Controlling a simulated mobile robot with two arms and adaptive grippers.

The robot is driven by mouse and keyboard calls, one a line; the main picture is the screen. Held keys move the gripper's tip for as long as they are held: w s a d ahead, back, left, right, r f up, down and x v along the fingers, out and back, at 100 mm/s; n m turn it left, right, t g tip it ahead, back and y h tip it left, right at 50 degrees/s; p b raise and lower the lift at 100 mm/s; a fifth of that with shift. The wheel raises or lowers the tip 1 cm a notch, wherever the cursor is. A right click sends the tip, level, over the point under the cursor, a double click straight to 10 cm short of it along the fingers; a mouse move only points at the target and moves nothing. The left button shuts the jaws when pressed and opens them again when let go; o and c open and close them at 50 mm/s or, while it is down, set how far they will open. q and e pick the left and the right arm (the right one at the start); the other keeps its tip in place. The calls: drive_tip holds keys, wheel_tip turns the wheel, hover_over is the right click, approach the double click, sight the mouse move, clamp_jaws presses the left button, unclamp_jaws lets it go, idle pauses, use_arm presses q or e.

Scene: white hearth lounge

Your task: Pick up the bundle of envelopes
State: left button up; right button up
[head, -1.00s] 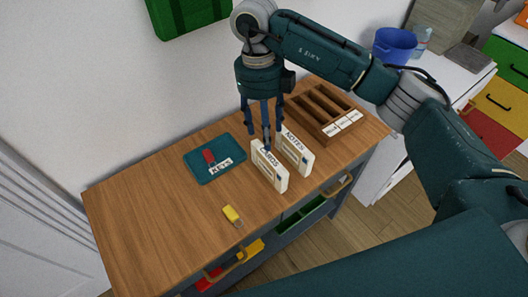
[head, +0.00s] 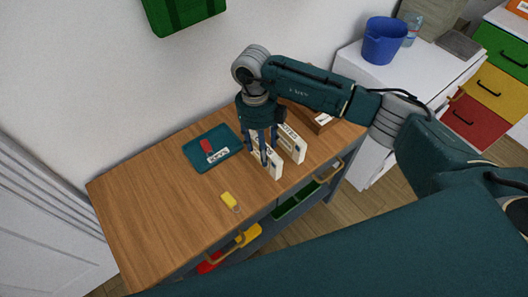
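Two white upright blocks stand close together on the wooden cabinet top (head: 160,205), a left one (head: 275,168) and a right one (head: 297,150) whose label is partly covered. No bundle of envelopes is plainly recognisable; whether one of these blocks is it, or it sits between them, I cannot tell. My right gripper (head: 265,160) points down with its fingers apart, low over the left block and partly hiding it. Whether the fingers touch it is unclear. My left gripper is not in view.
A teal tray (head: 197,161) with a red item lies left of the gripper. A yellow tag (head: 229,200) lies near the front edge. A wooden compartment box (head: 325,124), partly hidden by my arm, is behind right. The cabinet top's left side is clear.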

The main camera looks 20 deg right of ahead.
clamp_jaws()
